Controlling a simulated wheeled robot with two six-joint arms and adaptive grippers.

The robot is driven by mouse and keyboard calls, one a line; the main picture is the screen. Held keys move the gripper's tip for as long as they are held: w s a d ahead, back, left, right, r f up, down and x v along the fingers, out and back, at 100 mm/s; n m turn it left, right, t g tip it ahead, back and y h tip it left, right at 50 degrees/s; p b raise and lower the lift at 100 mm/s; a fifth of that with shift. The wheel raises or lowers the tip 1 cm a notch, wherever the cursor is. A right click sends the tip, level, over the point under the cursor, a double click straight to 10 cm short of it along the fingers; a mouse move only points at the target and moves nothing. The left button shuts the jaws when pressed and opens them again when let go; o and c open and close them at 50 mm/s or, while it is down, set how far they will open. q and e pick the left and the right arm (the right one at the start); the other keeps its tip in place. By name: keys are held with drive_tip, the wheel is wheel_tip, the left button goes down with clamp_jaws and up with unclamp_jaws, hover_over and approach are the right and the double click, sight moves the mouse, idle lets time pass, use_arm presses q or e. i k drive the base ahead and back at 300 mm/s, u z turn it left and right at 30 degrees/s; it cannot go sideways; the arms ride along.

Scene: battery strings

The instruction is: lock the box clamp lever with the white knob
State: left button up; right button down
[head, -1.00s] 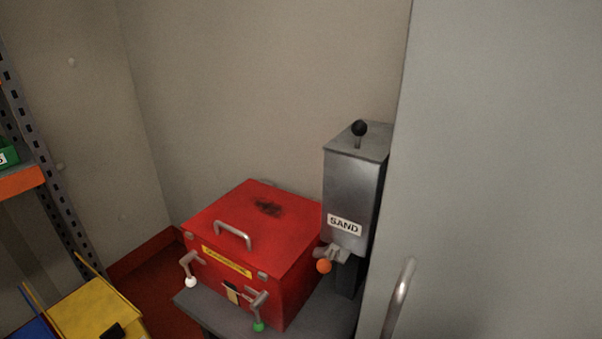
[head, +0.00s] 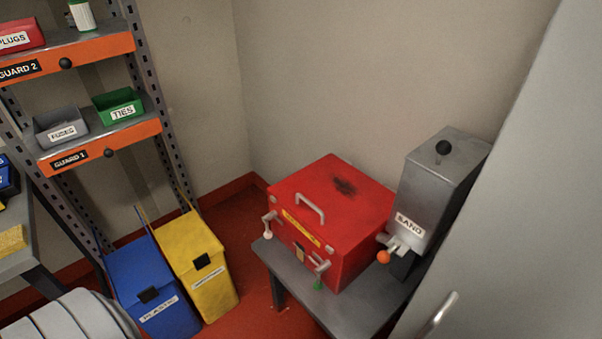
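The red box (head: 343,229) stands with its lid closed on a small grey table in the head view, right of the middle. A clamp lever with a white knob (head: 267,236) is at the left of its front face, and the knob hangs low. A second clamp lever with a green knob (head: 318,285) is at the right of the front, its knob also low. The picture is too small to tell whether either clamp is hooked. Neither of my grippers shows clearly in this view.
A grey sand dispenser (head: 433,190) with an orange knob (head: 383,257) stands right of the box. The grey table (head: 283,267) has a bare front edge. Blue (head: 143,280) and yellow (head: 189,251) bins stand to its left, below a shelf rack (head: 105,134). Red floor is free between them.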

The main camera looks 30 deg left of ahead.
sight(268, 235)
drive_tip(key=k, duration=1.25)
drive_tip(key=u, duration=1.1)
drive_tip(key=i, duration=1.6)
